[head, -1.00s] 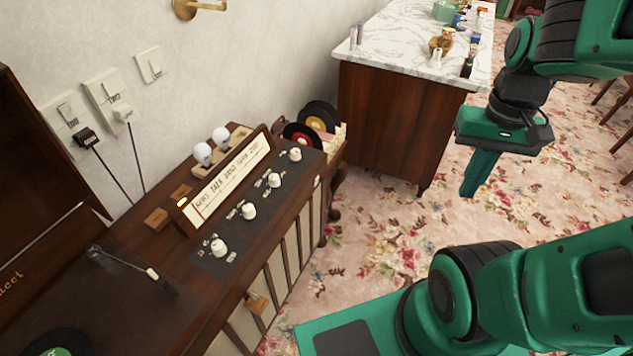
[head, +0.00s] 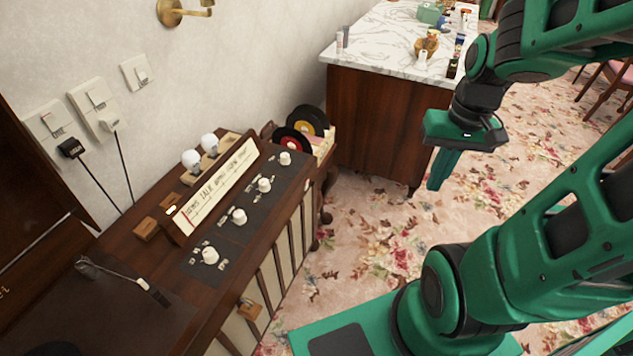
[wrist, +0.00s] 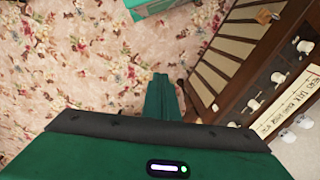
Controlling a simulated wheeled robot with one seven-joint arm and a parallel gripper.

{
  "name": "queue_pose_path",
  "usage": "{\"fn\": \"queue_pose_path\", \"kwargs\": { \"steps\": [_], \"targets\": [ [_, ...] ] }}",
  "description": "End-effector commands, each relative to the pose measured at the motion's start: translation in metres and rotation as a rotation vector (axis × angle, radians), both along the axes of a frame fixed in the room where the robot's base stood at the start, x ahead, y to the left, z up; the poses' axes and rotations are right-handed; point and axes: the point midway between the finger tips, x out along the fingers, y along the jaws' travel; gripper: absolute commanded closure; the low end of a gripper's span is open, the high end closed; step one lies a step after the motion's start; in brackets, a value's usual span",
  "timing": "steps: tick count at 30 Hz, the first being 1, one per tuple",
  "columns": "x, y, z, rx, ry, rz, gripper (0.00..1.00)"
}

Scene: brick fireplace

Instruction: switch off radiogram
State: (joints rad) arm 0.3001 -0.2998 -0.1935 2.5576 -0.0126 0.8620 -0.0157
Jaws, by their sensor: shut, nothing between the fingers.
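The radiogram (head: 185,300) is a dark wooden cabinet at the left of the head view, against the wall. Its sloping black panel holds several white knobs, with one knob (head: 209,255) nearest me and another (head: 285,158) at the far end. The lettered dial (head: 222,184) stands behind the knobs, with a small lit spot at its left end. My gripper (head: 438,186) is shut and empty, pointing down over the carpet, right of the radiogram and apart from it. In the wrist view the shut fingers (wrist: 161,98) show, with the radiogram's slatted front (wrist: 225,55) to the right.
Wall sockets with switches (head: 97,101) hold a black plug (head: 70,147) and a white plug (head: 110,125), with cords running down behind the cabinet. A marble-topped counter (head: 375,45) stands behind my gripper. Records (head: 293,141) stand past the radiogram. Carpet in front is clear.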

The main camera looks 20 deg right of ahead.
Motion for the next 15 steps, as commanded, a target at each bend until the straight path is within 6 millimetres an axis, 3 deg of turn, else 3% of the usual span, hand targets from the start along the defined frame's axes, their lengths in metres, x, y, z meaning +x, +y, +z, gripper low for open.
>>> {"fn": "queue_pose_path", "kwargs": {
  "steps": [15],
  "targets": [
    [0.089,0.023,-0.082,0.189,-0.112,0.058,1.00]
  ]
}}
